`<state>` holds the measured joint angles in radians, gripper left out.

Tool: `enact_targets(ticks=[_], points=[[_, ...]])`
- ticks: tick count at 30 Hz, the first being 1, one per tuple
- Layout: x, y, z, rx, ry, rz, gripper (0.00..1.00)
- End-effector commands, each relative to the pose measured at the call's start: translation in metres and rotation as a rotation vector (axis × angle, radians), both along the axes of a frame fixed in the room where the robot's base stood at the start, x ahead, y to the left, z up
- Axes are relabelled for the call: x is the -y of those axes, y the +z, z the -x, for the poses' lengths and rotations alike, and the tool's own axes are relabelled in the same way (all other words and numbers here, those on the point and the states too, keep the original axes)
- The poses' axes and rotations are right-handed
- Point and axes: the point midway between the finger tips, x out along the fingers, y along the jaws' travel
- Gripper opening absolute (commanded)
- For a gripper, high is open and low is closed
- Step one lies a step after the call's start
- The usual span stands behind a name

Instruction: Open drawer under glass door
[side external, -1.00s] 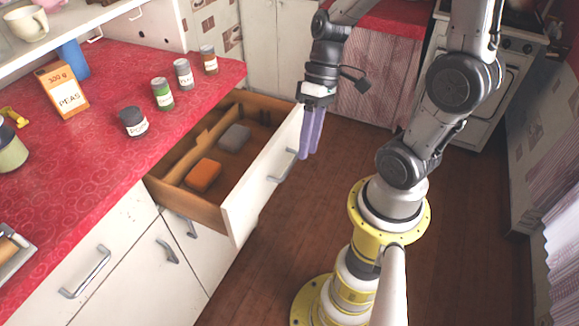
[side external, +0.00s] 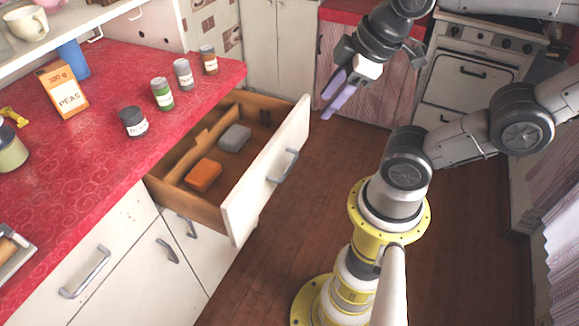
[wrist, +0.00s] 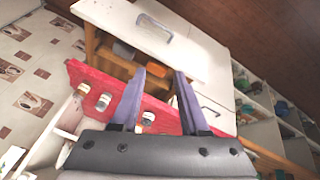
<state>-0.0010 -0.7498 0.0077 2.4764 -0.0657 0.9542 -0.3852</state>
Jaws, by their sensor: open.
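The drawer (side external: 266,178) under the red counter is pulled well out, with a white front and a grey bar handle (side external: 284,166). An orange block (side external: 203,175) and a grey block (side external: 235,138) lie inside its wooden tray. My gripper (side external: 339,104) is open and empty, to the right of the drawer front and apart from the handle. In the wrist view, my two purple fingers (wrist: 158,75) are spread, with the white drawer front (wrist: 190,45) and its handle (wrist: 154,26) beyond them. I cannot make out a glass door in these views.
The red counter (side external: 95,165) carries several jars, an orange PEAS box (side external: 62,90) and a blue cup (side external: 73,60). A white stove (side external: 470,75) stands at the back right. The wooden floor (side external: 300,235) beside the drawer is clear.

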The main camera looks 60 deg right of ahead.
Motion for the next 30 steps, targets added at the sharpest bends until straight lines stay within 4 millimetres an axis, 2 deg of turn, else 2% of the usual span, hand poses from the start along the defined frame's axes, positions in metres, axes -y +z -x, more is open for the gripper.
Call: enact_targets(ticks=[5, 9, 14, 21, 28, 29, 30], points=[[0.014, -0.006, -0.005, -0.143, 0.311, 0.209, 0.45], [0.021, -0.021, -0.018, -0.367, 0.725, 0.404, 0.45], [0.019, -0.047, -0.041, -0.679, 1.282, 0.581, 0.45], [-0.004, -0.094, -0.074, -1.141, 2.025, 0.727, 0.45], [-0.041, -0.15, -0.089, -1.628, 2.568, 0.78, 0.45], [-0.047, -0.158, -0.089, 1.614, -2.495, -0.748, 0.45], [-0.054, -0.169, -0.088, 1.596, -2.395, -0.709, 0.45]])
